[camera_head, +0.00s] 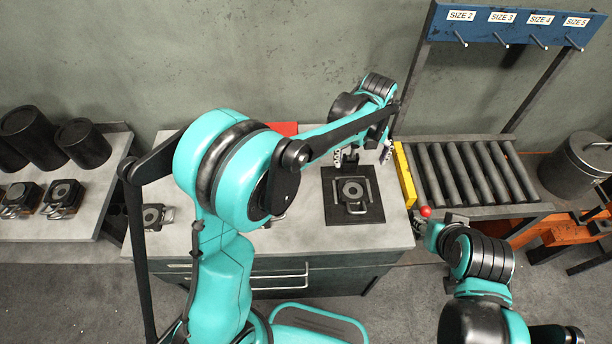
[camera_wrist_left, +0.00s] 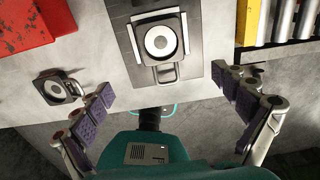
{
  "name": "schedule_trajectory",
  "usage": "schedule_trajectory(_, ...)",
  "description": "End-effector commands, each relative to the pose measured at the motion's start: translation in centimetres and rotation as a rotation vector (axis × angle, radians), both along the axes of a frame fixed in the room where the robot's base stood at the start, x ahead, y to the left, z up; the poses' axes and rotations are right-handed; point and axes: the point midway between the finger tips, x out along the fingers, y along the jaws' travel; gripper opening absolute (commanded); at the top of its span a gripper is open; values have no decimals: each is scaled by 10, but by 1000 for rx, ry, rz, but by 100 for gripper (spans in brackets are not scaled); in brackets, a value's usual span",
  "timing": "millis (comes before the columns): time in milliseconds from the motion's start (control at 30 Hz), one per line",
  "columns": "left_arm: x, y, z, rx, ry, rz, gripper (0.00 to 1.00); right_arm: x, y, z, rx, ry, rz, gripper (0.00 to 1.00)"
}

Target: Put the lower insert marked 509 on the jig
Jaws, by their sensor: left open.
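The jig, a dark square plate (camera_head: 332,180), lies on the right part of the grey worktop. A dark insert with a light ring and a wire handle (camera_head: 353,191) sits on it; it also shows in the wrist view (camera_wrist_left: 160,42). I cannot read any 509 marking. My left gripper (camera_head: 363,154) is open and empty behind the insert, its fingers (camera_wrist_left: 166,88) spread apart in the wrist view. Another handled insert (camera_wrist_left: 60,88) lies on the worktop, apart from the jig. My right gripper (camera_head: 427,222) is at the right, its fingers unclear.
A yellow block (camera_head: 404,176) and a roller conveyor (camera_head: 468,174) lie right of the jig. A red object (camera_wrist_left: 22,25) is at the worktop's back. More inserts (camera_head: 62,197) and dark cylinders (camera_head: 83,143) stand on the left table. My left arm hides the worktop's middle.

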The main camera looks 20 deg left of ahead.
Motion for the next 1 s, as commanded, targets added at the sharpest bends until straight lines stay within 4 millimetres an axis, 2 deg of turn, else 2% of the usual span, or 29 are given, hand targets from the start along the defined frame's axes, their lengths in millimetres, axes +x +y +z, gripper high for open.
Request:
schedule_trajectory(67,-6,9,9,-7,-17,87,98,0,0,0,0,0,0,40)
schedule_trajectory(167,-19,30,30,-33,-66,330,98,0,0,0,0,0,0,40)
schedule_trajectory(300,-53,71,63,-119,-152,840,98,0,0,0,0,0,0,40)
schedule_trajectory(500,-110,123,87,-333,-235,1601,98,0,0,0,0,0,0,40)
schedule_trajectory(700,-162,159,84,-618,-225,2260,98,0,0,0,0,0,0,40)
schedule_trajectory(800,-178,169,77,-741,-194,2480,98,0,0,0,0,0,0,40)
schedule_trajectory(900,-186,174,73,-824,-164,2612,98,0,0,0,0,0,0,40)
schedule_trajectory(1000,-190,177,71,-862,-148,2671,98,0,0,0,0,0,0,40)
